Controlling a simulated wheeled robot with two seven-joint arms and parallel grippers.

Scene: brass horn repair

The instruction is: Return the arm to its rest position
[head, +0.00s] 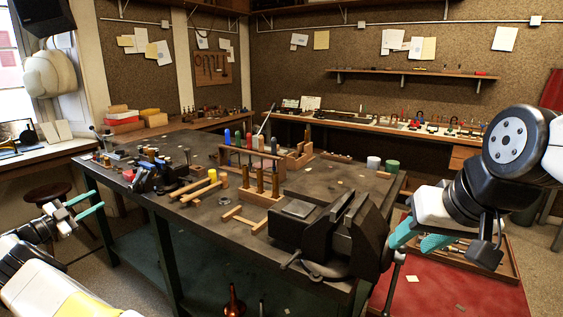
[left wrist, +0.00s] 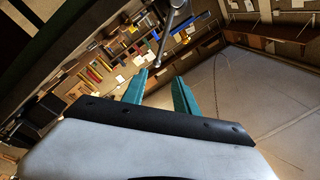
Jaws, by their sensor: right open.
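My left gripper (head: 99,199) is at the left of the head view, in front of the bench's left end and apart from it. Its two teal fingers are spread with nothing between them. The left wrist view also shows these fingers (left wrist: 159,79) open and empty. My right gripper (head: 410,242) is at the right, beside the black bench vise (head: 335,230) and above a red surface. Its teal fingers are apart, and I see nothing held. Whether the fingers touch the vise I cannot tell.
The dark workbench (head: 225,245) carries a wooden rack (head: 262,190), a small blue-and-black vise (head: 155,177) and several tools. A wooden tray (head: 507,262) of tools lies at the right. A stool (head: 48,193) stands behind my left gripper. Floor shows left of the bench.

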